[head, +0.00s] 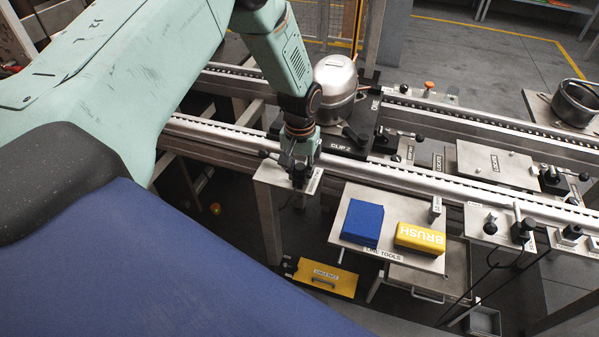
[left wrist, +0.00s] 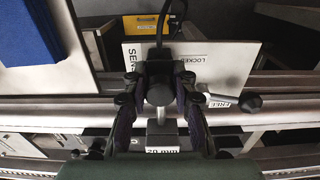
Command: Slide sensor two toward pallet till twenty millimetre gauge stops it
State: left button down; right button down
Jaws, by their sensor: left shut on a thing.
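My left gripper (head: 300,172) reaches down beside the near conveyor rail, over a bracket plate (head: 272,174). In the left wrist view its two fingers (left wrist: 160,97) are shut on sensor two (left wrist: 158,90), a black cylinder with a cable and a silver rod. The rod points toward a dark gauge block (left wrist: 163,137) with an upside-down millimetre label. I cannot tell whether they touch. The plate (left wrist: 215,62) reads "SEN" and "LOCKED"; a black-knobbed lever (left wrist: 249,102) lies by "FREE". The pallet (head: 338,147), marked CLIP 2, carries a silver compressor (head: 335,78).
A yellow case (head: 325,278) lies below. More sensor brackets (head: 488,226) and another pallet (head: 497,165) stand along the rails (head: 425,182) at right.

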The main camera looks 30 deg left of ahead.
pick_arm(q)
jog(key=shift+w+a+r+b, duration=0.1)
jog(key=shift+w+a+b, duration=0.1)
jog(key=shift+w+b, duration=0.6)
dwell(1.1)
jog(key=c, duration=1)
grip_release()
jog(key=shift+w, duration=0.15)
jog(key=shift+r, duration=5.95)
jog(key=s+d+f+b, duration=0.2)
jog(key=s+f, duration=0.2)
jog(key=f, duration=0.3)
jog(key=s+d+f+b, duration=0.1)
jog(key=s+d+f, duration=0.25)
jog(key=f, duration=0.45)
jog(key=s+d+f+b, duration=0.1)
jog(key=s+f+b, duration=0.1)
jog(key=s+f, duration=0.3)
jog(key=s+d+f+m+b, duration=0.1)
jog(key=s+f, duration=0.4)
jog(key=s, duration=0.8)
jog(key=s+d+f+m+b, duration=0.1)
jog(key=s+f+b, duration=0.2)
jog(key=s, duration=0.7)
jog(key=shift+d+f+b, duration=0.25)
jog(key=shift+f+b, duration=0.15)
jog(key=shift+f, duration=0.6)
